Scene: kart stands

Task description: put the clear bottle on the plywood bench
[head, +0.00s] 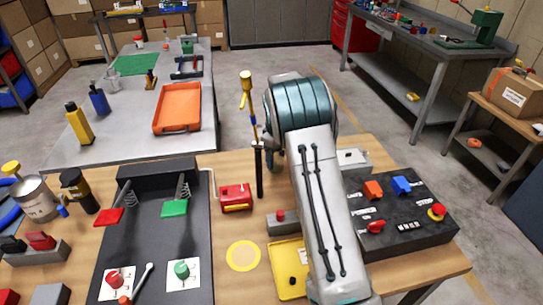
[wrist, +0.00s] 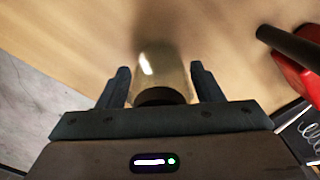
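The clear bottle (wrist: 160,75) shows in the wrist view as a see-through cylinder with a dark end near my palm. It sits between the two fingers of my gripper (wrist: 161,82), which appear closed against its sides. Bare light wood of the plywood bench (wrist: 215,30) lies beyond it, with a dark shadow by the bottle; I cannot tell whether the bottle touches the wood. In the head view the plywood bench (head: 232,170) fills the foreground. My arm hides my gripper and the bottle there.
A red box (head: 236,197) and an upright black pole (head: 259,172) stand left of my arm. A dark control panel (head: 405,215) lies to the right. A grey table (head: 130,140) with an orange tray (head: 178,107) stands behind. A yellow disc (head: 243,256) lies in front.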

